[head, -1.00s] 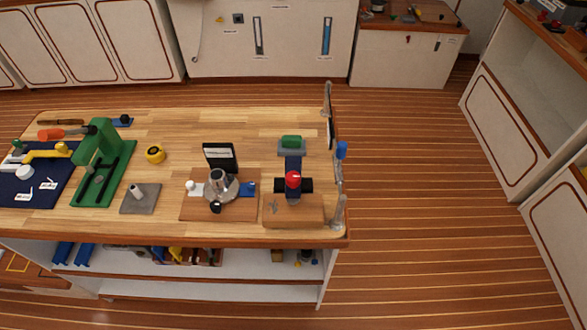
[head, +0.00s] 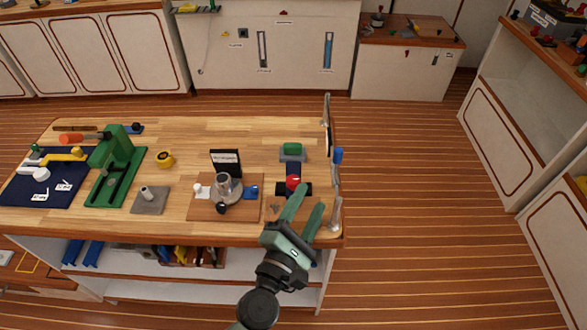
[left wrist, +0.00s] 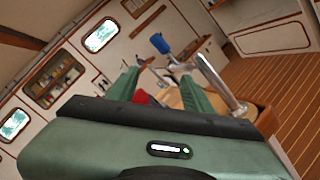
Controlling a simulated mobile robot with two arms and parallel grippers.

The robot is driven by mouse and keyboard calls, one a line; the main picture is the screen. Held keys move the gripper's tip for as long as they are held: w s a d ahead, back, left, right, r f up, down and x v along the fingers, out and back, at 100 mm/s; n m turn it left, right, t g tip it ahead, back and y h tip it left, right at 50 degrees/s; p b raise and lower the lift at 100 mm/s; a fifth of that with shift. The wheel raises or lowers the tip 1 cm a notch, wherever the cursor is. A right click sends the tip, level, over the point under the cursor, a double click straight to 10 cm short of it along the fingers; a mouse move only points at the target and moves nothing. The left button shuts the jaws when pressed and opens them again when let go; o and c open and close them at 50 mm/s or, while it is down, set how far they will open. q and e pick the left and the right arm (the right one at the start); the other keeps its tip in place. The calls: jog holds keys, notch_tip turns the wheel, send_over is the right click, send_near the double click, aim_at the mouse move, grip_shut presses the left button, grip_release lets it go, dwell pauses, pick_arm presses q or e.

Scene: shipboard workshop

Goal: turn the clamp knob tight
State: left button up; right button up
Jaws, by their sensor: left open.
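The red clamp knob (head: 293,182) sits on a dark upright fixture near the workbench's right end. In the left wrist view the red knob (left wrist: 141,97) shows partly, low beside the left-hand finger, the rest hidden by my gripper. My left gripper (head: 312,195) is open, with its green fingers reaching toward the knob from the front. In the head view one fingertip lies just right of the knob; I cannot tell if it touches. The fingers also show in the left wrist view (left wrist: 160,76), spread apart. My right gripper is not in view.
A metal rail (head: 336,210) with a blue-handled item (head: 338,156) stands along the bench's right edge, close to my gripper. Left of the knob is a brown board (head: 200,211) with a metal device. A green-topped block (head: 292,149) sits behind. The floor at right is clear.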

aim_at(294, 185)
pick_arm(q)
jog(key=a+n+y, duration=0.1)
jog(key=n+y, duration=0.1)
jog(key=n, duration=0.3)
jog(key=w+a+n+y, duration=0.1)
jog(key=n+y, duration=0.2)
jog(key=n, duration=0.2)
jog(key=a+n+y, duration=0.1)
jog(key=n+y, duration=0.1)
jog(key=n, duration=0.2)
jog(key=shift+w+r+n+t, duration=0.2)
jog(key=shift+w+n+t, duration=0.1)
jog(key=shift+w+n, duration=0.1)
jog(key=w+p, duration=0.2)
jog(key=w, duration=0.4)
jog(key=shift+w+a, duration=0.1)
jog(key=shift+w, duration=0.3)
jog(key=shift+w+f, duration=0.1)
jog(key=shift+w, duration=0.4)
jog(key=shift+c, duration=0.3)
grip_shut()
